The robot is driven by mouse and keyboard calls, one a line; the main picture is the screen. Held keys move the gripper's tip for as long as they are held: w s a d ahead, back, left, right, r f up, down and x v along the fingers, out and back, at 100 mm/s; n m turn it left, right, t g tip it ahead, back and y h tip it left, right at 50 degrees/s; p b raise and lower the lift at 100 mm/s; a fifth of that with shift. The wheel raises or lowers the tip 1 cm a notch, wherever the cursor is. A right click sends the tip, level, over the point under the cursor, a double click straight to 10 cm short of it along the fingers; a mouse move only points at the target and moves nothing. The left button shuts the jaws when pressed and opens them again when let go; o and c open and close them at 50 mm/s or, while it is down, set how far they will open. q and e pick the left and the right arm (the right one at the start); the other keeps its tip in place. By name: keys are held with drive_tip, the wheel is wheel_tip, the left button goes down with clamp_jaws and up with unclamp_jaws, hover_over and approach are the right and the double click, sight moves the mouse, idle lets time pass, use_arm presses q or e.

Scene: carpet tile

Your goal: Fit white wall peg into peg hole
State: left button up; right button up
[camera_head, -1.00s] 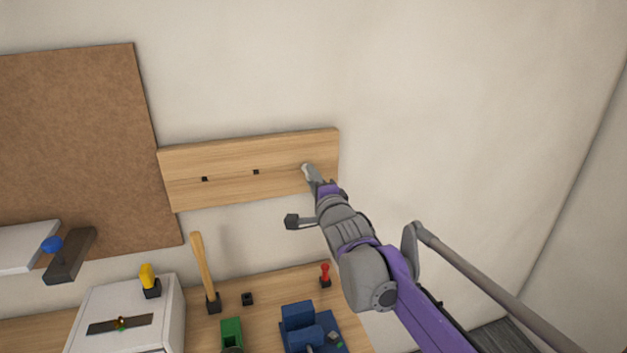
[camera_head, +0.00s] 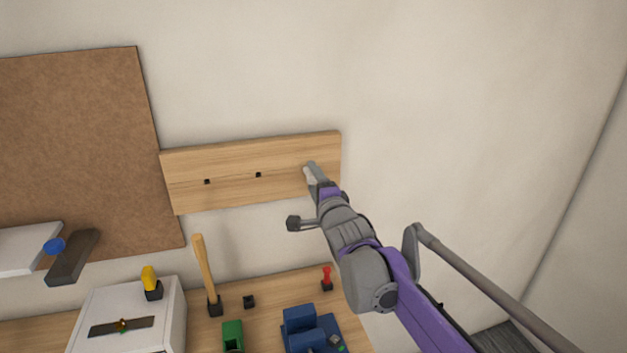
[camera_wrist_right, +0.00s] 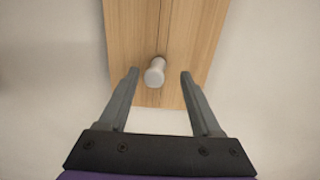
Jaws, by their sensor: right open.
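The white wall peg (camera_wrist_right: 155,72) sticks out of the wooden wall board (camera_wrist_right: 125,30) in the right wrist view. Its base meets the board, and the hole around it is hidden. My right gripper (camera_wrist_right: 158,75) is open, with one finger on each side of the peg and a clear gap to both. In the head view the right gripper (camera_head: 312,175) is at the right end of the board (camera_head: 225,165), and the peg is mostly hidden by it. Two dark square holes (camera_head: 258,174) show empty further left on the board. My left gripper is not in view.
A brown corkboard (camera_head: 70,150) hangs at the left. Below, a wooden bench (camera_head: 270,310) carries a white box (camera_head: 165,320), a wooden-handled tool (camera_head: 204,270), a red-topped item (camera_head: 327,278) and a blue vise (camera_head: 305,325). The wall right of the board is bare.

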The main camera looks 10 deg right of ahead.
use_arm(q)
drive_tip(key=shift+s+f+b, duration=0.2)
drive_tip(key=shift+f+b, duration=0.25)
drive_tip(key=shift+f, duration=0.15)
use_arm(e)
drive_tip(key=s, duration=1)
drive_tip(key=shift+s+d, duration=0.15)
drive_tip(key=shift+d, duration=0.05)
